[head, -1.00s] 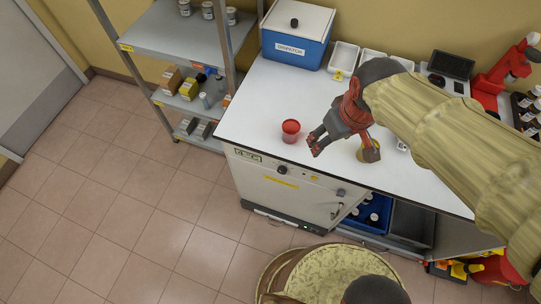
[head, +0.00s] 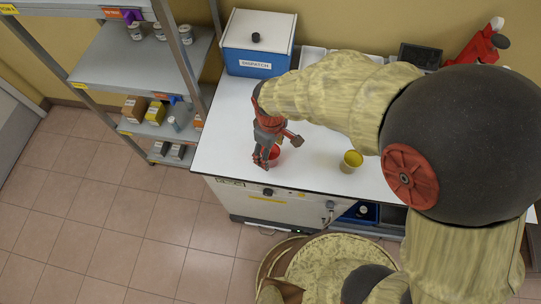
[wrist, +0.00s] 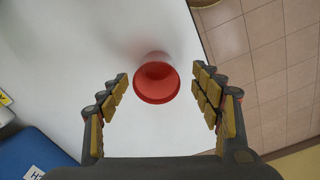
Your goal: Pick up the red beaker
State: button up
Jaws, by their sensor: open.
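The red beaker (head: 273,155) stands on the white worktop near its front edge, partly hidden by my gripper in the head view. In the wrist view the beaker (wrist: 157,80) shows its round red opening between and a little beyond the fingertips. My gripper (head: 266,160) points down over the beaker. In the wrist view my gripper (wrist: 160,85) is open, with yellow-padded fingers on either side. A gap is visible between the beaker and each finger.
A yellow beaker (head: 351,161) stands on the worktop (head: 225,135) to the right. A blue dispatch box (head: 257,45) is at the back left. A grey shelf unit (head: 120,55) stands left of the worktop. The worktop left of the gripper is clear.

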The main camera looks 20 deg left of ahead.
jog(key=f, duration=0.3)
jog(key=f+b, duration=0.1)
jog(key=shift+w+a+f, duration=0.2)
jog(key=shift+w, duration=0.15)
jog(key=shift+c, duration=1.1)
jog(key=c, duration=1)
